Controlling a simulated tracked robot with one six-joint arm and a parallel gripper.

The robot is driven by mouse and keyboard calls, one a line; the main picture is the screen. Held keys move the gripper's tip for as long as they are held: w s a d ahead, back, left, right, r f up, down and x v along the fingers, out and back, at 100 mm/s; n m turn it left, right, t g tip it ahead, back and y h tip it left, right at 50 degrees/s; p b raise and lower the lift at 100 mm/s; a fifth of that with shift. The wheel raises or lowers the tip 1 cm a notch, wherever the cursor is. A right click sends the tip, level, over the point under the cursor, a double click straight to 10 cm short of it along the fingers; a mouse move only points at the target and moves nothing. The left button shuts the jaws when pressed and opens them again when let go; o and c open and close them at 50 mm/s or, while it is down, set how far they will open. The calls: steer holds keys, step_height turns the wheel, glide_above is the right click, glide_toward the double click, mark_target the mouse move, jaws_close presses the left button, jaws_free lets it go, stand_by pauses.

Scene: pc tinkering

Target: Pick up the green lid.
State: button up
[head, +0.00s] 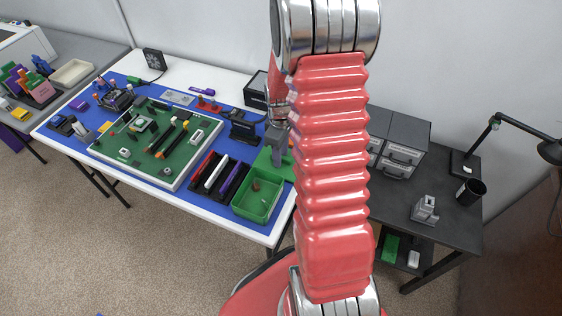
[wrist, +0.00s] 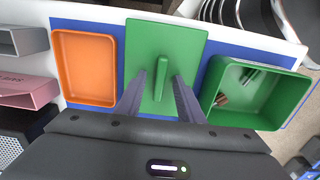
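The green lid (wrist: 190,42) is a flat rectangle with a raised bar handle (wrist: 161,78) in its middle. It lies on the blue mat between an orange tray and a green tray. In the head view the lid (head: 263,165) is partly hidden by my arm and gripper. My gripper (wrist: 159,86) is open and empty over the lid, one finger to each side of the handle in the wrist view. I see a gap between each finger and the handle. I cannot tell how far the fingertips are above the lid.
The green tray (wrist: 213,98) holds small brownish parts and stands right of the lid; the orange tray (wrist: 60,68) is at its left, empty. Grey and pink drawers (wrist: 25,90) stand at the far left. A large green circuit board (head: 145,165) lies on the table.

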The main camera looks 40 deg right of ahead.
steer(key=shift+c, duration=0.6)
jaws_close()
